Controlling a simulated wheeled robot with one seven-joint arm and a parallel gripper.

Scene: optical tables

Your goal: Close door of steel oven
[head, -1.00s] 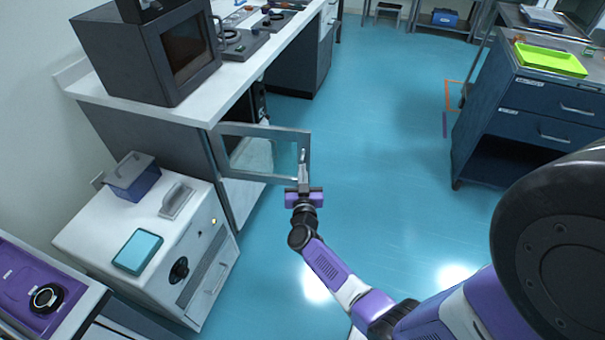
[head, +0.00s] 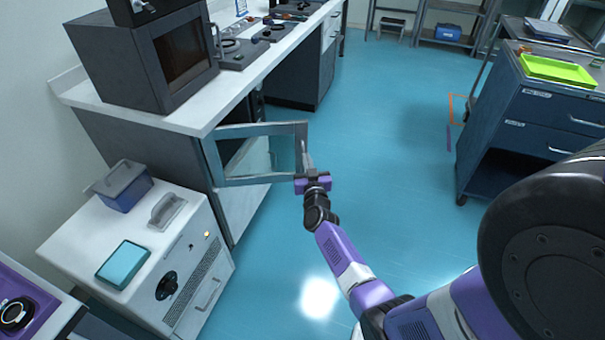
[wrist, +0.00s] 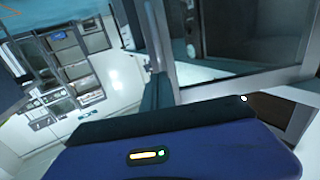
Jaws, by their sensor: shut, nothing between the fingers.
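The steel oven's door (head: 247,181), a grey metal frame around a glass pane, stands open below the white counter. It is swung out to the right from its left side, and a dark opening (head: 232,148) shows behind it. My gripper (head: 305,150) is shut and empty at the door's free right edge. Its fingers look to be against that edge, though contact is hard to tell. In the wrist view the door frame (wrist: 238,84) fills the right side, close beside the dark fingers (wrist: 158,88).
A dark microwave-like box (head: 150,65) stands on the white counter (head: 185,122). A white cabinet (head: 150,250) with a dial and a blue box (head: 123,187) on top stands front left. A blue drawer cabinet (head: 535,115) is at right. The turquoise floor (head: 390,150) between is clear.

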